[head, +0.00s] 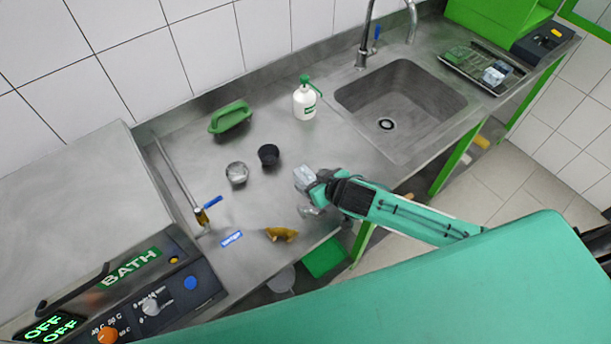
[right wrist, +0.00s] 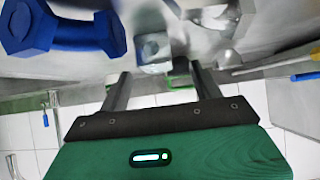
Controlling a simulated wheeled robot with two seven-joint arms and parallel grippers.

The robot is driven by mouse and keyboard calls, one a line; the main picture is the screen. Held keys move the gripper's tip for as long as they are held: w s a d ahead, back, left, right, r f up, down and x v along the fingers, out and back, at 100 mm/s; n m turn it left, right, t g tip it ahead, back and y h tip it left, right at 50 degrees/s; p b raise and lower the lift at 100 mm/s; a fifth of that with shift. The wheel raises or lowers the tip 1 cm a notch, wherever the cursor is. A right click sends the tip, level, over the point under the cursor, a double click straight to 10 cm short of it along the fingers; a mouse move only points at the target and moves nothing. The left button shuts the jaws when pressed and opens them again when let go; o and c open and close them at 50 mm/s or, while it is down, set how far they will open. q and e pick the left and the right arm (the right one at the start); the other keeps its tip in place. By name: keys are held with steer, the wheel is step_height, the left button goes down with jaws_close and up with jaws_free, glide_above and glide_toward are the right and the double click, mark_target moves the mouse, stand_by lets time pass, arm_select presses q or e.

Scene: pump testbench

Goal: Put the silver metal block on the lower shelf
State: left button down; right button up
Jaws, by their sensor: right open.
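The silver metal block (head: 304,176) is on the steel counter near its front edge, at the end of my right arm in the head view. In the right wrist view the block (right wrist: 153,48) shows a round hole and lies in line with the gap between the fingers, with space on both sides. My right gripper (right wrist: 158,72) is open and close to the block; I cannot tell whether it touches. The arm partly hides the gripper in the head view. The lower shelf is mostly hidden below the counter. My left gripper is not in view.
A black cup (head: 268,155), glass jar (head: 236,174), white bottle (head: 305,102) and yellow figure (head: 281,234) stand around. A blue hex-ended object (right wrist: 65,32) is beside my right gripper. A green bin (head: 325,257) is below the counter. The sink (head: 405,105) is behind right.

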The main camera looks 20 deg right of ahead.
mark_target(306, 175)
steer(key=shift+w+p, duration=0.35)
steer(key=shift+w, duration=0.05)
steer(key=p+x, duration=0.1)
steer(key=x, duration=0.3)
steer(key=shift+d+p, duration=0.15)
steer(key=shift+p, duration=0.2)
steer(key=shift+w+f, duration=0.2)
steer(key=shift+w, duration=0.1)
steer(key=c, duration=1.4)
